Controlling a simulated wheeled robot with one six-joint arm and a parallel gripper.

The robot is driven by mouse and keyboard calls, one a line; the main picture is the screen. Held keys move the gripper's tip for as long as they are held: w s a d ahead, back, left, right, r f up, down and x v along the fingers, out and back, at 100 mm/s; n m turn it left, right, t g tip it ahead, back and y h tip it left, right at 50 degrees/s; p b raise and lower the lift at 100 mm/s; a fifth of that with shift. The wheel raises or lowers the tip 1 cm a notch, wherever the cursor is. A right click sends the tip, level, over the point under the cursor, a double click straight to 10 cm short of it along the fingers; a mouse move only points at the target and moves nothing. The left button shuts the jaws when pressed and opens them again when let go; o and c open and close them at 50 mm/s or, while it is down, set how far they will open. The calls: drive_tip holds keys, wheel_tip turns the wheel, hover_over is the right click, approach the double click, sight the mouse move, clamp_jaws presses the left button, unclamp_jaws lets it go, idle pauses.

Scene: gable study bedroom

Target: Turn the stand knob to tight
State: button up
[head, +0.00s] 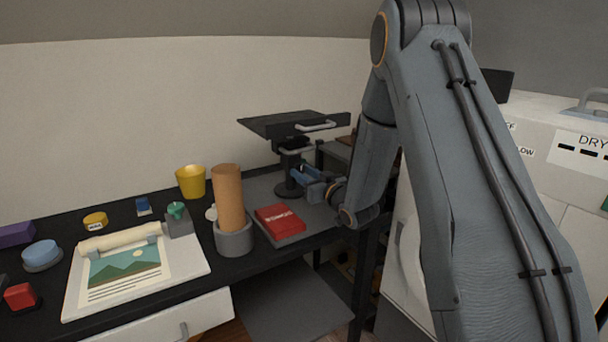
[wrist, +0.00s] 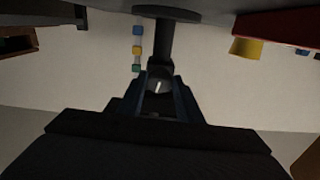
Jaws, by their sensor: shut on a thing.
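The stand (head: 289,164) is at the back right of the black desk, with a dark tilted top on a black post and a round base. In the wrist view its post (wrist: 164,45) comes down from the top edge. The knob (wrist: 158,86) is a dark round piece with a short pale line, which stands nearly upright in the picture. My gripper (head: 309,183) reaches the post from the right; in the wrist view its blue fingers (wrist: 158,92) are shut on the knob from both sides. In the head view the knob is hidden by my gripper.
A red book (head: 280,221) lies in front of the stand, near an orange cylinder in a grey holder (head: 235,237) and a yellow cup (head: 191,182). A white dryer (head: 560,165) stands at right.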

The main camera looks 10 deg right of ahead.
drive_tip(key=m+p, duration=0.1)
drive_tip(key=m, duration=0.3)
drive_tip(key=m+p, duration=0.1)
drive_tip(key=m, duration=0.2)
drive_tip(key=shift+m, duration=0.4)
drive_tip(key=m+p, duration=0.1)
drive_tip(key=m, duration=0.2)
drive_tip(key=shift+a+r+m+p, duration=0.1)
drive_tip(key=shift+m+p, duration=0.2)
drive_tip(key=m+p, duration=0.1)
drive_tip(key=m, duration=0.3)
drive_tip(key=shift+m, duration=0.3)
drive_tip(key=m+p, duration=0.1)
drive_tip(key=m, duration=0.2)
drive_tip(key=shift+m, duration=0.3)
drive_tip(key=m+p, duration=0.1)
drive_tip(key=m, duration=0.2)
drive_tip(key=shift+m, duration=0.4)
drive_tip(key=m+p, duration=0.1)
drive_tip(key=m, duration=0.5)
drive_tip(key=shift+p, duration=0.35)
drive_tip(key=shift+m, duration=0.3)
